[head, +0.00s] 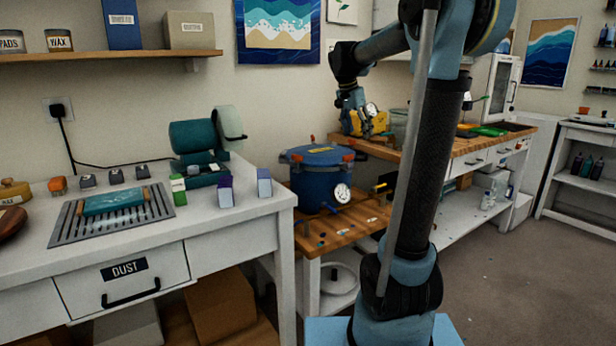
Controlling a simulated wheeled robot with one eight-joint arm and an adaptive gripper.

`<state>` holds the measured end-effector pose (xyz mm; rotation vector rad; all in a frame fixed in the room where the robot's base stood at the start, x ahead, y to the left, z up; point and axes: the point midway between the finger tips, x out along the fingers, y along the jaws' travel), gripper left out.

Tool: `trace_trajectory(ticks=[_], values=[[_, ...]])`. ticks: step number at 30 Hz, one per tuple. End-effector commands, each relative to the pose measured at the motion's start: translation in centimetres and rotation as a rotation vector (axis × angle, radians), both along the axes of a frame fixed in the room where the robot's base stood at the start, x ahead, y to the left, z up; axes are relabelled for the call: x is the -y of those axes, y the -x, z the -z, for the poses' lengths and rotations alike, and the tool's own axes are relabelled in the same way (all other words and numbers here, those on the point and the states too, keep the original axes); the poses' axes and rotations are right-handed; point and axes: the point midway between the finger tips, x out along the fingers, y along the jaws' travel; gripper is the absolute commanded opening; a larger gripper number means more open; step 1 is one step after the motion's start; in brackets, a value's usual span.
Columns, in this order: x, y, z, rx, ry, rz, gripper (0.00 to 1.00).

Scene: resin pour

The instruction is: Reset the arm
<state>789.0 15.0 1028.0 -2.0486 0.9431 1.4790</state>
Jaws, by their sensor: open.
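My arm rises at the right of the middle, bends at the top of the head view and reaches left. My gripper (366,130) hangs from its end, pointing down, in front of the wall and behind the blue pressure pot (322,178). Its jaws are open and I see nothing held between them. A small round gauge shows close beside the gripper. My arm's upright link hides part of the wooden bench behind it.
A white counter (225,225) at left carries a slotted grate (158,203) with a teal block (113,200), a teal machine (198,145) and small boxes. A wooden bench (480,146) stands behind. Above left is a wall shelf (90,56). The floor (520,285) at right is clear.

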Motion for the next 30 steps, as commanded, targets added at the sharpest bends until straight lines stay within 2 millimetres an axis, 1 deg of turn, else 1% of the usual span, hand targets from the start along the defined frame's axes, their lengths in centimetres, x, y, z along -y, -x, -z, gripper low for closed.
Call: trace_trajectory(ticks=[1,8,9,14,18,23,30], values=[[0.3,1.4,0.5,-0.008,-0.003,-0.022,0.63],[1.4,8.5,3.4,-0.051,-0.023,-0.169,0.63],[1.5,9.7,4.0,-0.058,-0.026,-0.195,0.63],[2.0,14.6,6.7,-0.082,-0.04,-0.302,0.63],[2.3,18.7,9.4,-0.097,-0.051,-0.395,0.63],[2.4,23.2,12.8,-0.111,-0.062,-0.502,0.63],[2.3,29.4,18.8,-0.122,-0.078,-0.661,0.63]])
